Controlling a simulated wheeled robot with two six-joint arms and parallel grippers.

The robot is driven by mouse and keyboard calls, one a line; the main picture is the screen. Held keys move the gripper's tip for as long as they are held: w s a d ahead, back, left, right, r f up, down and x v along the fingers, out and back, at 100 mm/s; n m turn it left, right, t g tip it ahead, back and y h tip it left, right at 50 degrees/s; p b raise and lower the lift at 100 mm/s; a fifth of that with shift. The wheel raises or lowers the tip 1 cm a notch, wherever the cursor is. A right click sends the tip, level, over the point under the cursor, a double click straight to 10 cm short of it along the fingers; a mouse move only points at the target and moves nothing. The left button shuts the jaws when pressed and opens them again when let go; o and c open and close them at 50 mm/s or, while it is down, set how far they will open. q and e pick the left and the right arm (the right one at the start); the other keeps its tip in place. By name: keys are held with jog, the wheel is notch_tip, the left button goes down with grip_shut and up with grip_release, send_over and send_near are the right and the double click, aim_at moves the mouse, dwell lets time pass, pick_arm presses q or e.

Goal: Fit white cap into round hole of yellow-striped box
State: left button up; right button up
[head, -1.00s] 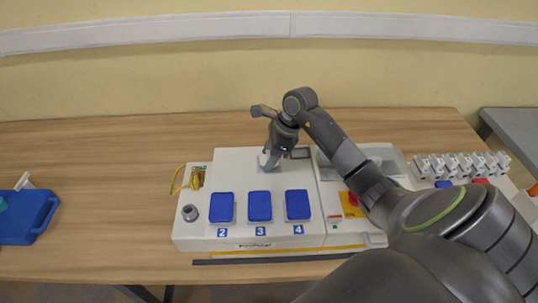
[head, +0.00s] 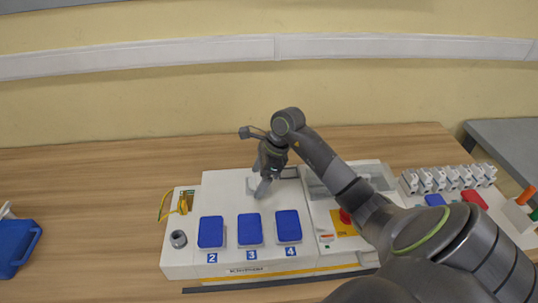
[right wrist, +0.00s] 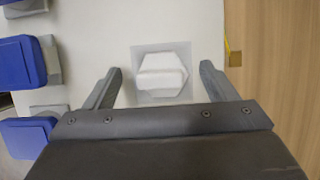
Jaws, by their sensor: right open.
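The yellow-striped box (head: 190,257) is a long white case on the table, with a yellow stripe low on its front. A grey ring around a round hole (head: 178,239) is at its left front. My right gripper (head: 262,190) is over the back of the box, pointing down, open and empty. In the right wrist view a white, roughly hexagonal piece, seemingly the white cap (right wrist: 162,72), sits on a grey square patch. It lies ahead of my right gripper's spread fingers (right wrist: 158,85), roughly centred between them; contact does not show. My left gripper is out of view.
Blue covers 2 (head: 211,232), 3 (head: 250,229) and 4 (head: 288,226) line the box front. A red button (head: 345,215) stands right of them, partly beside my arm. White switches (head: 447,178) stand at the right. A blue case (head: 14,248) lies far left.

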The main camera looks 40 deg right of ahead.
jog(key=w+a+r+v, duration=0.1)
jog(key=a+v, duration=0.1)
jog(key=v, duration=2.1)
jog(key=shift+w+d+r, duration=0.1)
jog(key=shift+w+r, duration=0.05)
